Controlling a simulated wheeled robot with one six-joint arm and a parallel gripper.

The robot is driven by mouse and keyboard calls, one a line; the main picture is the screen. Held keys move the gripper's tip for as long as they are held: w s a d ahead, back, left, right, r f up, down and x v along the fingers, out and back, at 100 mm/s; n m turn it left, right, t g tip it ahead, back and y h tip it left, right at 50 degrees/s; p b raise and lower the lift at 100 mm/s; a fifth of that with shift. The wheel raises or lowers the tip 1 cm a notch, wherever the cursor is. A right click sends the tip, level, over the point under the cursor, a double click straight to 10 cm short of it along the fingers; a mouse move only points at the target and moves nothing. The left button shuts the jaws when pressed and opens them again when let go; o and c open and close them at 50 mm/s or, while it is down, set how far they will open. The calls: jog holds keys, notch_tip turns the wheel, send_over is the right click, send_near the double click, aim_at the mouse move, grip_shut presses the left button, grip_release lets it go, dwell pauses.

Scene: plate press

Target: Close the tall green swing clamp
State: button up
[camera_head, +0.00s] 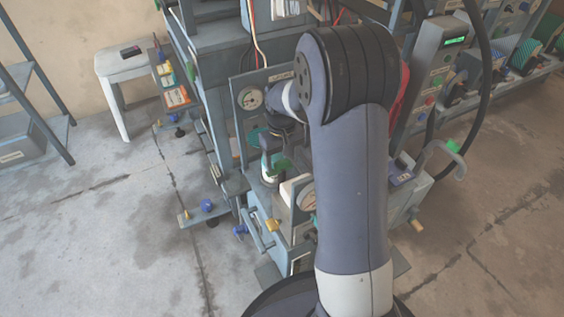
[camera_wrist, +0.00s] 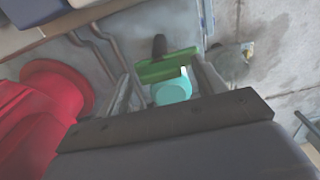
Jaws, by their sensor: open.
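My gripper (camera_wrist: 163,70) is open in the wrist view, with one finger on each side of a bright green clamp part (camera_wrist: 165,66). A dark knob (camera_wrist: 158,45) stands at the far side of the green part. A teal round piece (camera_wrist: 172,90) lies between the fingers, nearer the palm. I cannot tell whether the fingers touch the green part. In the head view a green part (camera_head: 282,165) shows below my dark gripper, left of my arm. My arm hides much of the press behind it. Another green piece (camera_head: 445,147) sits on a lever at the right.
A large red round part (camera_wrist: 55,88) is close on the left in the wrist view. In the head view, gauges (camera_head: 250,97) and a grey panel stand near my wrist. A control box (camera_head: 432,75) and a hanging black cable are at the right. Open floor (camera_head: 90,220) lies left.

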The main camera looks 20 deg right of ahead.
jog(key=shift+f, duration=0.1)
jog(key=shift+c, duration=0.2)
jog(key=c, duration=0.9)
jog(key=shift+c, duration=0.2)
jog(key=m+p, duration=0.3)
jog(key=shift+r, duration=0.2)
jog(key=m+p, duration=0.3)
jog(key=m, duration=0.2)
jog(key=m+p, duration=0.2)
jog(key=m, duration=0.2)
jog(key=shift+f+m, duration=0.1)
jog(key=shift+m, duration=0.3)
jog(key=shift+f+m+p, duration=0.1)
jog(key=shift+m+p, duration=0.55)
jog(key=shift+m, duration=1.95)
